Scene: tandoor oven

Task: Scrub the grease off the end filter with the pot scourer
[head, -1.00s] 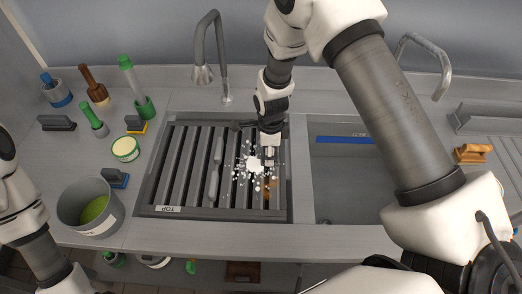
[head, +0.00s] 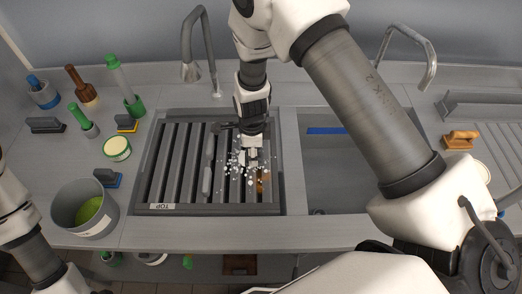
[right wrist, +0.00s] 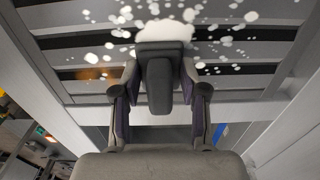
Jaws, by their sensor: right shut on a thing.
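The grey slatted filter (head: 179,165) lies in the left basin, with a TOP label at its front left corner. White foam flecks (head: 236,163) and an orange-brown grease patch (head: 262,184) show on its right part. My right gripper (head: 252,150) is over that part, shut on the dark grey pot scourer, which shows in the right wrist view (right wrist: 160,82) between both fingers. White foam (right wrist: 165,30) lies at the scourer's far edge, and the orange patch (right wrist: 90,73) is to its left. Contact between scourer and slats is hard to confirm. My left gripper is out of view.
A faucet (head: 204,50) stands behind the filter. The empty right basin (head: 345,180) is beside it. Brushes, a tub (head: 117,148) and a grey pot (head: 85,207) crowd the left counter. An orange-brown brush (head: 461,140) sits at the right.

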